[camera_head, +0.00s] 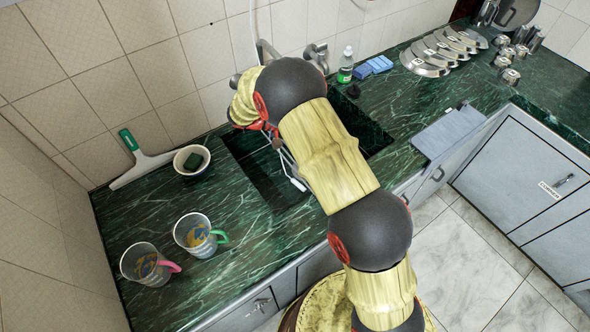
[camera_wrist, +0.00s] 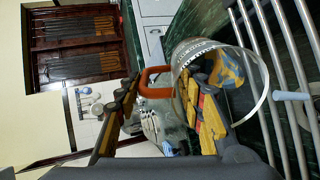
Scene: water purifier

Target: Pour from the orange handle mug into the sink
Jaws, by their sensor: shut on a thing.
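The orange handle mug (camera_wrist: 220,58) is clear with a yellow and blue print, and shows close up in the wrist view. Its orange handle (camera_wrist: 155,82) lies between the two fingers of my gripper (camera_wrist: 162,88), which is shut on it. The mug's wide rim faces right in that rolled view; I cannot tell its true tilt or whether it holds liquid. In the head view my arm hides the mug and most of the gripper. The dark green sink (camera_head: 262,172) is at centre there, partly behind my arm, which reaches over it.
A green-handled mug (camera_head: 190,232) and a pink-handled mug (camera_head: 140,262) stand on the counter at left. Behind them are a bowl with a sponge (camera_head: 192,160) and a squeegee (camera_head: 140,165). A soap bottle (camera_head: 346,66) stands behind the sink. Metal bars (camera_wrist: 272,80) run close beside the held mug.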

